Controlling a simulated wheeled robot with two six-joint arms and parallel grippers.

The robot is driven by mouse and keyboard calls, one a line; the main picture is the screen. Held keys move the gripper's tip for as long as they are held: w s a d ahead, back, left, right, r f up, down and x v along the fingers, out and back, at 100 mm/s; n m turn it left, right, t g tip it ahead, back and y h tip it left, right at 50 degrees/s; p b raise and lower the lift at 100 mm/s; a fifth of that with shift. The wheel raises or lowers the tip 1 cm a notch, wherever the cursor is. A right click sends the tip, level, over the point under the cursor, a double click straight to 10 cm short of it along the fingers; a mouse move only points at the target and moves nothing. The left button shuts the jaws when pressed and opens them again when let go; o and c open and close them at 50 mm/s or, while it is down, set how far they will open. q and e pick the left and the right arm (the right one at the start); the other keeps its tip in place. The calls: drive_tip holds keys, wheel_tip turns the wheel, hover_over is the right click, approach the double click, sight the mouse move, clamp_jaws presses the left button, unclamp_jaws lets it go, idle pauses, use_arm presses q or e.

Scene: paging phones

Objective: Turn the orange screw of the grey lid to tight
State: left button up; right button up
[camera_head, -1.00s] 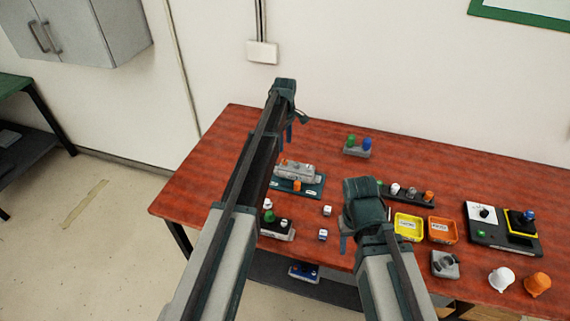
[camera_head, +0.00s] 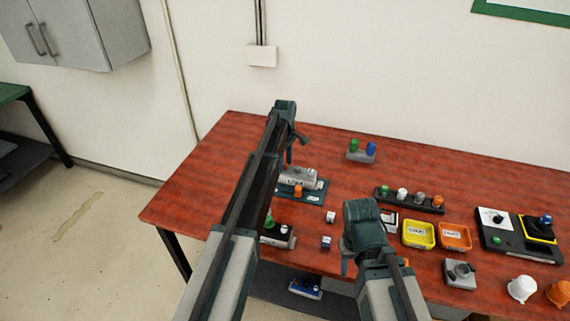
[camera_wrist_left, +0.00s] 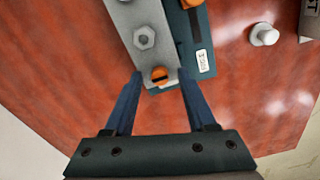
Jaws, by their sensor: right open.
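The grey lid (camera_head: 297,177) lies on a dark teal base (camera_head: 315,190) with a white label, on the red table. My right gripper (camera_head: 348,262) is open and empty over the table's front.
A grey block with coloured knobs (camera_head: 278,236) stands in front. Yellow (camera_head: 419,234) and orange (camera_head: 455,236) trays, a dark knob strip (camera_head: 410,202) and a joystick box (camera_head: 515,235) are further right.

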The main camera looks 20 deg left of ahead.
use_arm(q)
clamp_jaws()
idle(0.3)
drive_tip(key=m, duration=0.8)
drive_tip(key=shift+m, duration=0.4)
drive_tip(key=m, duration=0.4)
drive_tip(key=shift+m, duration=2.5)
